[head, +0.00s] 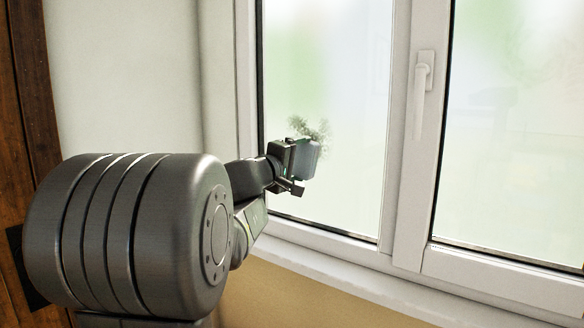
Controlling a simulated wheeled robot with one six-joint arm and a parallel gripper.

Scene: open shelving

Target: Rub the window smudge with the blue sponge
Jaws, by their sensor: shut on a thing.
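The window smudge (322,129) is a dark, speckled patch low on the left pane (330,60). Part of it is hidden behind my gripper and the sponge. My gripper (293,165) is shut on the blue sponge (309,158), which looks grey-blue and is held upright in front of the pane. The sponge overlaps the lower part of the smudge in the head view. I cannot tell whether the sponge touches the glass.
A white frame post with a handle (422,90) stands right of the left pane. The right pane (520,130) is clear of objects. A white sill (340,275) runs below the window. A dark wooden upright (30,90) stands at the far left.

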